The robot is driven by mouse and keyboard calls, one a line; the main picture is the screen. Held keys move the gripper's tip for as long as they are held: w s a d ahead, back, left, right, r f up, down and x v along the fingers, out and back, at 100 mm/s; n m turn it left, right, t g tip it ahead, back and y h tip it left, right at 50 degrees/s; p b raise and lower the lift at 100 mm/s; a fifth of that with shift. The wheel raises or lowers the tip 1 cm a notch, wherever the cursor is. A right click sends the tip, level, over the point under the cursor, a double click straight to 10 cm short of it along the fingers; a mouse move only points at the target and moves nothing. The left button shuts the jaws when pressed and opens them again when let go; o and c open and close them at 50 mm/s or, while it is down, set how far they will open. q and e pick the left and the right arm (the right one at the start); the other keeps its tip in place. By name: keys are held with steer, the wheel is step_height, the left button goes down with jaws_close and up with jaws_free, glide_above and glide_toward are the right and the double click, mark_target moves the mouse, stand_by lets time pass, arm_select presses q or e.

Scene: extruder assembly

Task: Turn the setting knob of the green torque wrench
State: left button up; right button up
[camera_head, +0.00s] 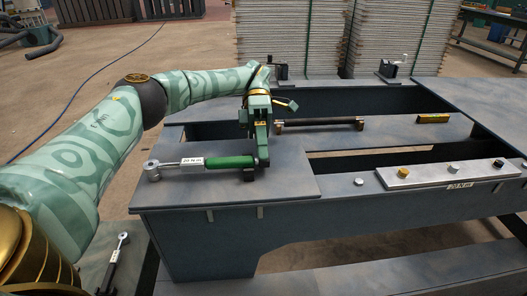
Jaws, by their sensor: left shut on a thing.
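The green torque wrench (228,162) lies on the near left panel of the grey workbench. Its round head (152,171) is at the left and a label reading 20 Nm sits on its shaft. My left gripper (262,160) points down at the right end of the green handle and is shut on the setting knob there. The fingers mostly hide the knob. My right gripper is not in view.
Long gaps split the bench top. Another wrench (118,250) is at lower left.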

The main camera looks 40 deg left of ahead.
arm_select(q)
steer(key=o, duration=1)
steer(key=shift+f, duration=0.1)
